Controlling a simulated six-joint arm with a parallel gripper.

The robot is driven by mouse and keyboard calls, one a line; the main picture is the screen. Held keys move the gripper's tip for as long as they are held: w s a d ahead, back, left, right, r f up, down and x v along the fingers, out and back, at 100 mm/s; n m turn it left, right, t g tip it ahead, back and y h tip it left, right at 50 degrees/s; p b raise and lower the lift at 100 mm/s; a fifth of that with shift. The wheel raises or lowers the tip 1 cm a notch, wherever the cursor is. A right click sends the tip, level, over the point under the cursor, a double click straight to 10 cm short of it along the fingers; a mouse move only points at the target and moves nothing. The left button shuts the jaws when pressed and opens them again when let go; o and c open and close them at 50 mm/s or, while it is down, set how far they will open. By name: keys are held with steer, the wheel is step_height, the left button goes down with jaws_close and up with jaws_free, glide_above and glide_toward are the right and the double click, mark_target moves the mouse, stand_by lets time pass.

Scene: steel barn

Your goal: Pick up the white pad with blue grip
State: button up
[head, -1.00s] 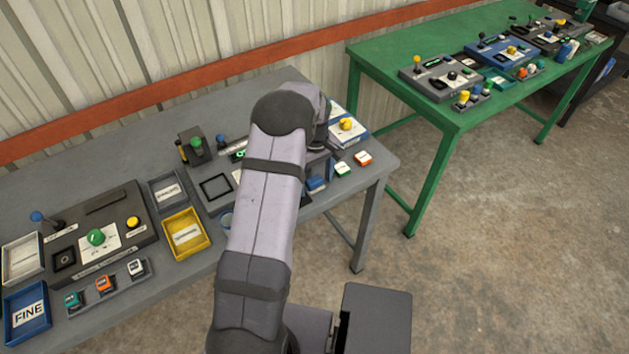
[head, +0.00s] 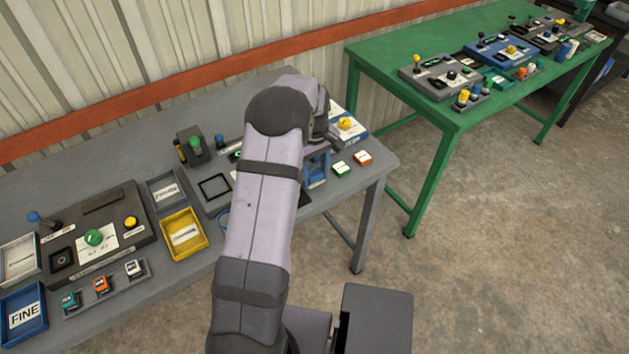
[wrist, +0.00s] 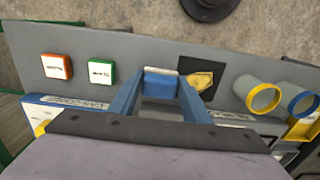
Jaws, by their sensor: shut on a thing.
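The white pad with blue grip (wrist: 160,82) is between the tips of my gripper's blue fingers in the wrist view. Its blue block faces the camera and a thin white edge shows at its far side. My gripper (wrist: 160,90) is shut on the blue grip. In the head view my gripper (head: 317,168) shows as blue fingers near the right part of the grey table, partly behind my arm. The pad is not clear there. Whether it touches the table cannot be told.
Green-edged (wrist: 101,71) and orange-edged (wrist: 57,66) white blocks lie to one side on the grey table (head: 300,82). Yellow-rimmed (wrist: 262,97) and blue-rimmed (wrist: 301,101) cylinders stand on the other. A dark square with a yellow piece (wrist: 202,79) lies close by.

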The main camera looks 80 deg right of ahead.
step_height(320, 180, up, 8)
steer(key=shift+f+b, duration=0.25)
steer(key=shift+b, duration=0.7)
steer(key=shift+o, duration=0.6)
steer(key=shift+w+r+p, duration=0.15)
steer(key=shift+r+p, duration=0.45)
steer(key=shift+p, duration=0.1)
step_height(320, 180, up, 2)
steer(key=w+a+p, duration=0.1)
steer(key=p, duration=0.3)
steer(key=n+p, duration=0.4)
steer(key=n, duration=1.4)
glide_above(313, 173)
steer(key=w+a, duration=0.3)
steer(key=f, duration=0.5)
steer(key=shift+s+d, duration=0.2)
